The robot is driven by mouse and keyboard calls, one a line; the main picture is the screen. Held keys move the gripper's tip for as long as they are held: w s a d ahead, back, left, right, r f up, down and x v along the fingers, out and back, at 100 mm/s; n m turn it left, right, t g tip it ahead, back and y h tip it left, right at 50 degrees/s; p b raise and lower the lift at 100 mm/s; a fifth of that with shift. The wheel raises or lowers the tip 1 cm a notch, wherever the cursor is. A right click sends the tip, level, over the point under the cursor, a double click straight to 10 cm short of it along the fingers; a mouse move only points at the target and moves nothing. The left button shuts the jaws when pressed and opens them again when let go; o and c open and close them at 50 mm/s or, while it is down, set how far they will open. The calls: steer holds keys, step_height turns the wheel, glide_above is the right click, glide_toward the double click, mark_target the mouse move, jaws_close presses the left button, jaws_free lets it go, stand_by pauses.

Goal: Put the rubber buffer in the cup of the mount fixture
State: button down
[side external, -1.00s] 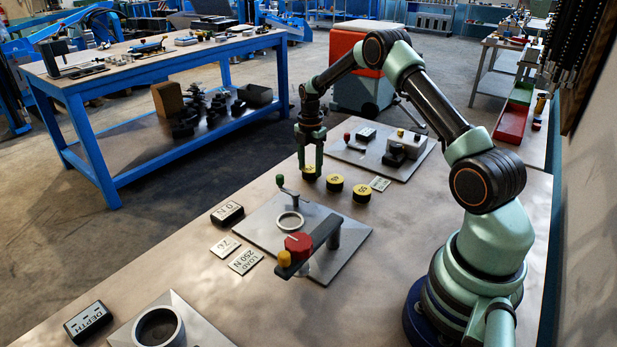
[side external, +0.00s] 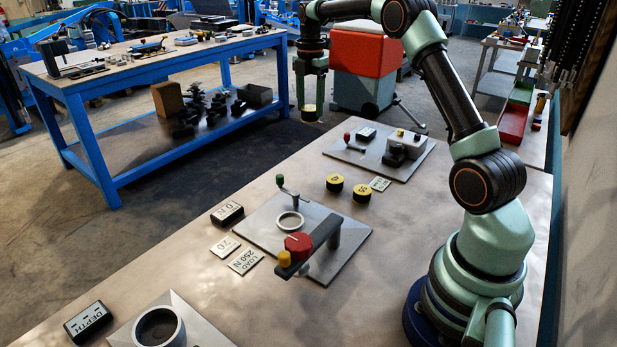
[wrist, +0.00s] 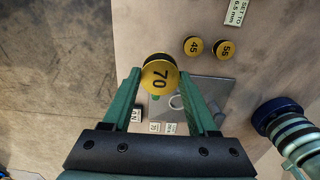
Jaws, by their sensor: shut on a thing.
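My gripper (side external: 312,108) is raised above the far left edge of the bench, shut on a rubber buffer (wrist: 159,75). This buffer is a short black disc with a yellow face marked 70, and its edge also shows between the fingertips in the side view (side external: 311,116). The fixture in the middle of the bench is a grey plate (side external: 262,235) with a ring-shaped cup (side external: 290,222), a green-knobbed crank (side external: 281,181) and an arm with a red knob (side external: 298,244). The cup looks empty and stands well below and nearer the camera than the buffer.
Two more buffers, 45 (side external: 334,182) and 55 (side external: 361,193), stand behind the plate. Cards reading 70 (side external: 225,246) and LOAD 250 N (side external: 245,262) lie left of it. A DEPTH box (side external: 88,322) and another ring fixture (side external: 160,327) are in front. A second plate (side external: 345,150) lies behind.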

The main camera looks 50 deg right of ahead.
steer(key=shift+r, duration=0.5)
steer(key=shift+a+r, duration=0.25)
steer(key=shift+a, duration=0.05)
steer(key=s+a, duration=0.4)
steer(key=a, duration=0.5)
steer(key=s+a, duration=0.4)
steer(key=a, duration=0.5)
steer(key=f, duration=1.9)
steer(key=shift+a, duration=0.2)
steer(key=shift+c, duration=0.9)
jaws_free()
steer(key=shift+f, duration=0.15)
